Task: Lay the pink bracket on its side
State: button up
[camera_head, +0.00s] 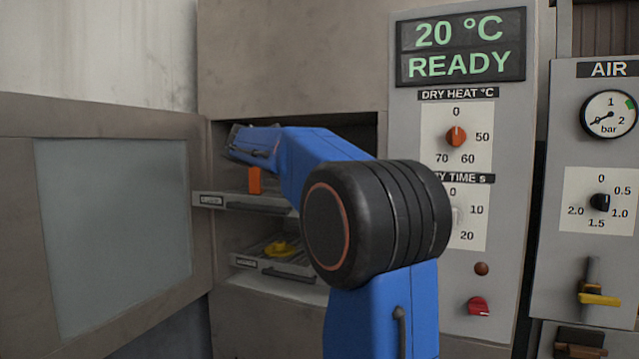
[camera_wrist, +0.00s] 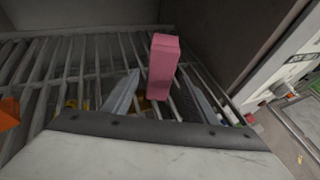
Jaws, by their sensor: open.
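The pink bracket (camera_wrist: 163,66) stands upright on a barred rack (camera_wrist: 70,62) in the wrist view, as a tall narrow block. My gripper (camera_wrist: 160,74) is open, with its two grey fingers to the left and right of the bracket's lower part. I cannot tell how far the bracket lies beyond the fingertips, and no hold on it shows. In the head view my blue arm reaches into the open cabinet and hides the bracket; my gripper (camera_head: 252,146) shows only in part there.
An orange piece (camera_head: 255,180) is on the upper rack (camera_head: 240,203); an orange part also shows in the wrist view (camera_wrist: 9,112). A yellow piece (camera_head: 283,248) lies on the lower rack (camera_head: 265,266). The cabinet door (camera_head: 110,220) is open at left. A chamber wall (camera_wrist: 215,45) is close at right.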

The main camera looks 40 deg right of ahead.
jog(key=v, duration=1.4)
jog(key=shift+a, duration=0.15)
